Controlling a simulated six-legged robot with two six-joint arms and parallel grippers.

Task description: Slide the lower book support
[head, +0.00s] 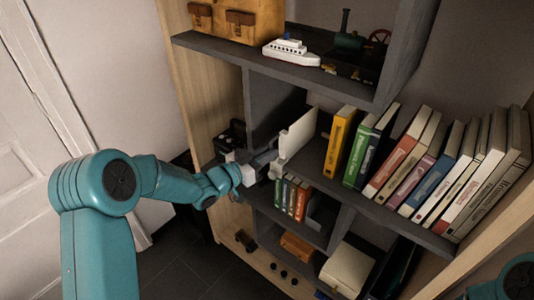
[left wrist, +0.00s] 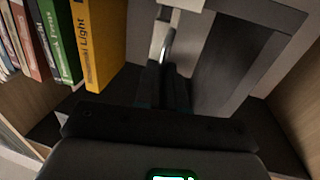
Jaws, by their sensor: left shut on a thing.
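The book support (head: 297,135) is a white upright plate on the middle shelf, left of the yellow book, with a gap between them. In the left wrist view its white edge and a metal handle-like part (left wrist: 167,45) show at the top middle. My left gripper (head: 268,160) reaches in from the left and is shut on the support's near edge. The gripper's dark fingers also show in the left wrist view (left wrist: 165,85); the exact contact is partly hidden. My right gripper is out of view; only a bit of my right arm shows at the lower right.
A yellow book (head: 341,140), a green book (head: 362,150) and several more books lean on the shelf to the right. Small books (head: 292,196) stand in the compartment below. A toy ship (head: 291,51) is on the upper shelf. A dark divider (left wrist: 235,60) stands right of the gripper.

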